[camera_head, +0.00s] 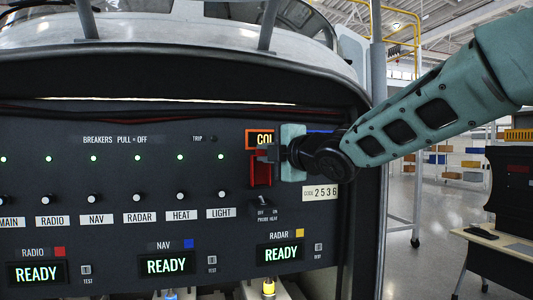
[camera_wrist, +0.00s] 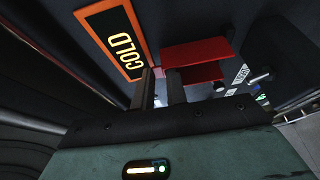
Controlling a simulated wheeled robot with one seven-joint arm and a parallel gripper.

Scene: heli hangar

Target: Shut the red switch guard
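The red switch guard (camera_head: 260,173) is on the dark panel, under the orange-framed COLD sign (camera_head: 258,140). My gripper (camera_head: 268,153) is at its upper part and hides some of it. In the wrist view the guard (camera_wrist: 195,52) shows as a red plate standing out from the panel, with a second red part beside it. My gripper (camera_wrist: 162,80) has its two fingers a narrow gap apart, with nothing seen between them. The fingertips are close to the guard's near edge; I cannot tell whether they touch it.
A PROBE HEAT toggle (camera_head: 263,202) sits just below the guard, and a 2536 code label (camera_head: 321,193) to its lower right. Breaker knobs (camera_head: 181,196) line the panel to the left. A desk (camera_head: 505,240) stands at the far right, with open floor before it.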

